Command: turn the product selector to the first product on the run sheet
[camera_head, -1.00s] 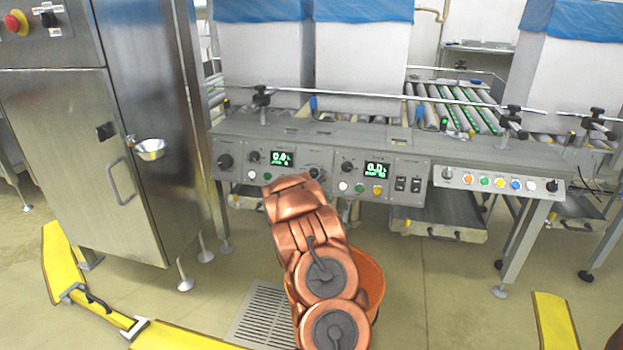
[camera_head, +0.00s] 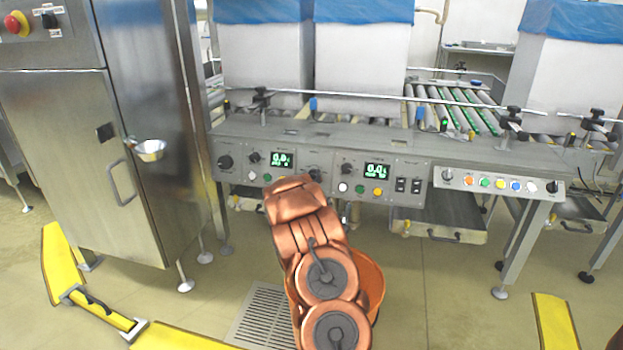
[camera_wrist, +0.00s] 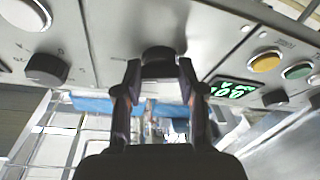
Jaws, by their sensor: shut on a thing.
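A black knob (camera_wrist: 158,60) sits on the grey control panel (camera_wrist: 215,25), between my two fingertips in the wrist view. My gripper (camera_wrist: 159,70) is shut on this knob, one finger on each side. In the head view, the knob (camera_head: 316,174) shows only partly, just beyond the end of my copper arm, and my fingers are hidden there. A lit green display (camera_head: 282,158) is left of the knob. The knob's pointer and markings are too small to read. I cannot make out a run sheet.
More knobs, buttons and a second display (camera_head: 376,170) crowd the panel close to my gripper. An orange bucket (camera_head: 372,285) stands on the floor behind my arm. A steel cabinet (camera_head: 130,170) stands at left, yellow floor barriers (camera_head: 100,310) in front of it.

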